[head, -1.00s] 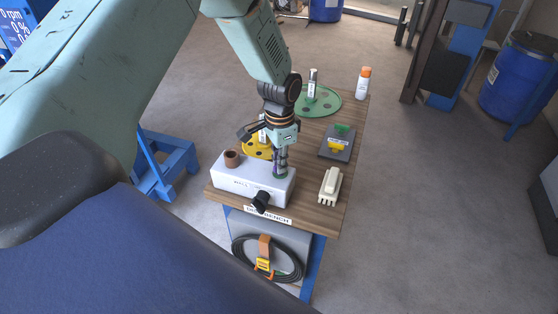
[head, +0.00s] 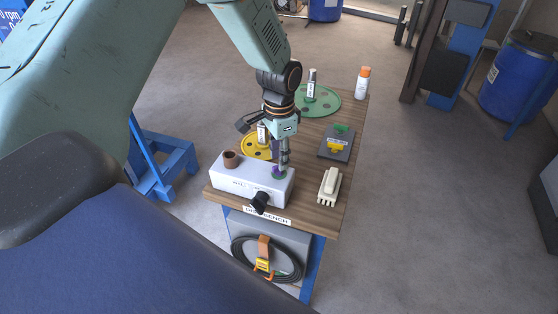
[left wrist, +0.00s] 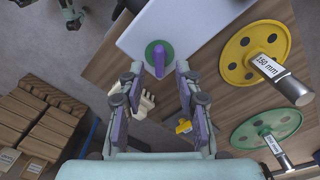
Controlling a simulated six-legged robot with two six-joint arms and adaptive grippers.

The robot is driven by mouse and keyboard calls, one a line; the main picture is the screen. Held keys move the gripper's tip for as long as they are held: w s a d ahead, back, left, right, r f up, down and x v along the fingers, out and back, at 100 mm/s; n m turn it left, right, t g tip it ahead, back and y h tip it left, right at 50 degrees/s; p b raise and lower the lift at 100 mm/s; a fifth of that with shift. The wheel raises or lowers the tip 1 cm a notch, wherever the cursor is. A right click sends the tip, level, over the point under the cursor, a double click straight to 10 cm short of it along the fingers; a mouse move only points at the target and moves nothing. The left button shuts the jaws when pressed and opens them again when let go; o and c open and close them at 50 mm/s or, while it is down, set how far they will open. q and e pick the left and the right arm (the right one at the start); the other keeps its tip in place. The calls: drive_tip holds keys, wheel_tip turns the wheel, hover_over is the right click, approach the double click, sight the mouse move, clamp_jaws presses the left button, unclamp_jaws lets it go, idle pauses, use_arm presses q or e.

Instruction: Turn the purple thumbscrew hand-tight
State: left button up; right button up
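The purple thumbscrew (head: 278,172) stands on top of the white wall unit box, near its right end. In the left wrist view the thumbscrew (left wrist: 157,62) is a purple wing on a round green base (left wrist: 165,46). My left gripper (head: 283,165) points down just above it. In the left wrist view the left gripper (left wrist: 159,70) has its two fingers apart, with the thumbscrew showing between and just beyond the tips. I see no finger touching it. My right gripper is in neither view.
The white box (head: 238,186) has a brown cup-like fitting (head: 230,159) and a black knob (head: 260,202). On the wooden bench are a cream switch-like part (head: 329,187), a grey plate (head: 337,143), and yellow (head: 250,148) and green (head: 325,103) discs. An orange-capped bottle (head: 362,83) stands behind.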

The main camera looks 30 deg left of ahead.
use_arm(q)
wheel_tip(320, 180, up, 9)
drive_tip(key=shift+r, duration=0.15)
drive_tip(key=shift+s, duration=0.1)
idle(0.4)
